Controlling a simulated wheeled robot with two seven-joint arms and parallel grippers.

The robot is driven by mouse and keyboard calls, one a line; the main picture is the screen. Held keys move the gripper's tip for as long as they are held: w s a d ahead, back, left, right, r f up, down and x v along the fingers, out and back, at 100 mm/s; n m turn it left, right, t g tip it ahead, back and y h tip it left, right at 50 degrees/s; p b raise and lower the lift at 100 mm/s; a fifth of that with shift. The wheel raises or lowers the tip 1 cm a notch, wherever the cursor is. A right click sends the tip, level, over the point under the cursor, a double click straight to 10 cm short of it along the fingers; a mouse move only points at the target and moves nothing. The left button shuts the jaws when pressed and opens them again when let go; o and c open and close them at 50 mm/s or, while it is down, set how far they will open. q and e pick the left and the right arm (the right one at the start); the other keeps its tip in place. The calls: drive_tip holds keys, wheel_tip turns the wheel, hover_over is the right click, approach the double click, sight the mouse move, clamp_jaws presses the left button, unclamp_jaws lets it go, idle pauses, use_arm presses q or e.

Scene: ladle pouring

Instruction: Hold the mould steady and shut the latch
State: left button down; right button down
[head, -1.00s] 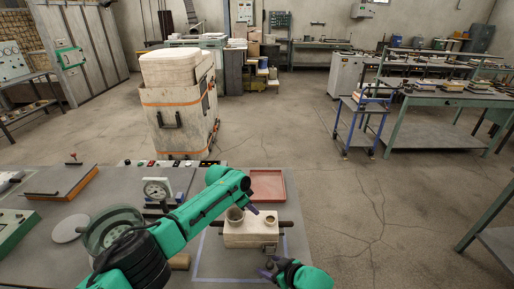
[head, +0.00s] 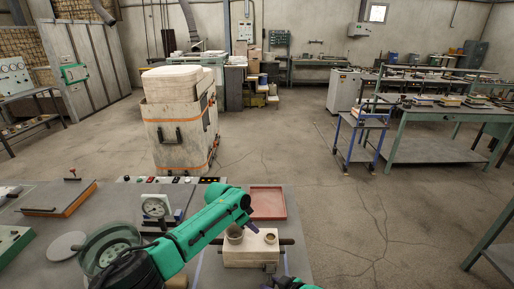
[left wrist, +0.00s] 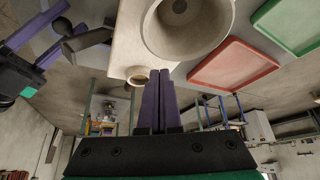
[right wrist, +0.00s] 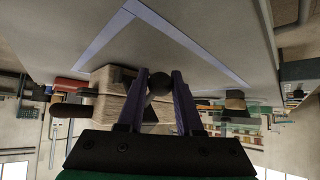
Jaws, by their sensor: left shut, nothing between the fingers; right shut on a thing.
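The cream mould (head: 250,258) sits on the bench with round openings on top and dark bars at its sides. It fills the upper middle of the left wrist view (left wrist: 127,45) and its side shows in the right wrist view (right wrist: 110,95). A small metal latch (head: 270,267) is on its front face. My left gripper (head: 257,228) is shut and empty just above the mould's top, beside the cup-shaped opening (left wrist: 187,30); I cannot tell whether it touches. My right gripper (right wrist: 160,85) is shut on a dark round knob (right wrist: 158,82) in front of the mould, apparently the latch's.
A red tray (head: 267,203) lies behind the mould, and a dial gauge (head: 156,207) stands to the left. A green round fixture (head: 108,248) is near my left arm. The bench's right edge is close to the mould, with open floor beyond.

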sight(271, 273)
drive_tip(key=shift+w+r, duration=0.1)
drive_tip(key=shift+r, duration=0.2)
drive_tip(key=shift+w+r, duration=0.15)
drive_tip(key=shift+r, duration=0.25)
drive_tip(key=shift+r, duration=0.2)
drive_tip(key=shift+w+r, duration=0.15)
drive_tip(key=shift+r, duration=0.15)
drive_tip(key=shift+w+r, duration=0.15)
drive_tip(key=shift+r, duration=0.3)
drive_tip(key=shift+r, duration=0.1)
idle(0.3)
drive_tip(key=shift+w+r, duration=0.15)
drive_tip(key=shift+r, duration=0.15)
